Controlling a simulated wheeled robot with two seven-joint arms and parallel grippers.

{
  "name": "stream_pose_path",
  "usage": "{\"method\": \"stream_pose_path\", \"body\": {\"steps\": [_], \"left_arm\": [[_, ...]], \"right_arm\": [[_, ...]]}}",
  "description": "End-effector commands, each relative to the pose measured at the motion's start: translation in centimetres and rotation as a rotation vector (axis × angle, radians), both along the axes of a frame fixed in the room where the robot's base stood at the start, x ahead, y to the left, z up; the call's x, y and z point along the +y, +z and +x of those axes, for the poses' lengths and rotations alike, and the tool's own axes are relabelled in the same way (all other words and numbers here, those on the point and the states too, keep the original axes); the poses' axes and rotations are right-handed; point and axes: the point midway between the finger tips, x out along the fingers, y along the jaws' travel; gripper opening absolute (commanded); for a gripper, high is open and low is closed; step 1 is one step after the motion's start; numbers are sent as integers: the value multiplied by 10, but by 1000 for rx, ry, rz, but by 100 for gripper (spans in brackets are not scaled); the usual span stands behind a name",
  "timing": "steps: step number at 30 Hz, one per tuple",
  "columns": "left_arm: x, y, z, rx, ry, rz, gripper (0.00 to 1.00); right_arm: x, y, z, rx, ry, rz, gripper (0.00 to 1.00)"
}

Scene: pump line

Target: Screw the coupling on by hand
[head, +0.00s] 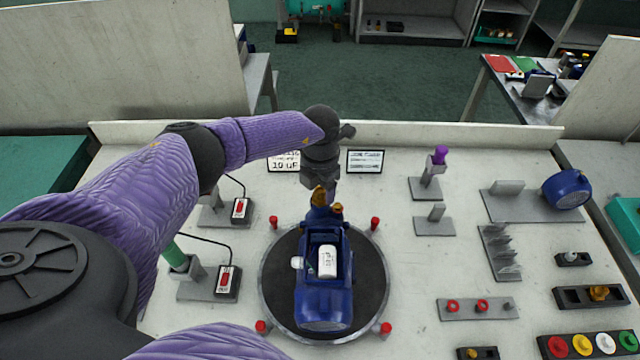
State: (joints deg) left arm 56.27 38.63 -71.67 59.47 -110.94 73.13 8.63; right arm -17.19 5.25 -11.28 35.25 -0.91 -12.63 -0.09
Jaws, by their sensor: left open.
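A blue pump (324,270) with a white label sits on the round dark turntable (272,285) in the middle of the bench. Brass-coloured fittings (337,208) show at its far end; I cannot tell which one is the coupling. My left gripper (325,192) points down at this far end, its fingers open around or just beside the brass parts. The dark wrist and the small size hide whether the fingers touch them. My right gripper is not in view.
Red-topped posts (375,223) ring the turntable. Two switch boxes (228,282) with cables stand at left. At right are a stand with a purple-topped tool (439,157), a blue motor part (567,189), a brass part in a holder (598,292) and a tray of coloured caps (582,344).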

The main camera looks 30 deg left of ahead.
Motion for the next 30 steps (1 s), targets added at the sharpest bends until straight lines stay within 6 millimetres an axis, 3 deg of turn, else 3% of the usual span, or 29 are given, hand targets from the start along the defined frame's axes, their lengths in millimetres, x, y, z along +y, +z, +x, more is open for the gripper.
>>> {"method": "stream_pose_path", "body": {"steps": [4, 9, 21, 23, 30], "left_arm": [[0, 1, 0, 1, 41, 0, 63], [0, 2, 0, 1, 281, 0, 63], [0, -1, 0, 0, 298, 0, 63], [0, 0, 0, 0, 297, 0, 53], [0, 0, 0, 0, 297, 0, 2]], "right_arm": [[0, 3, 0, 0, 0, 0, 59], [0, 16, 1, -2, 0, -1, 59], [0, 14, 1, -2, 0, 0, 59], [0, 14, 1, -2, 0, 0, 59], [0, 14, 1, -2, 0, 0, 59]]}}
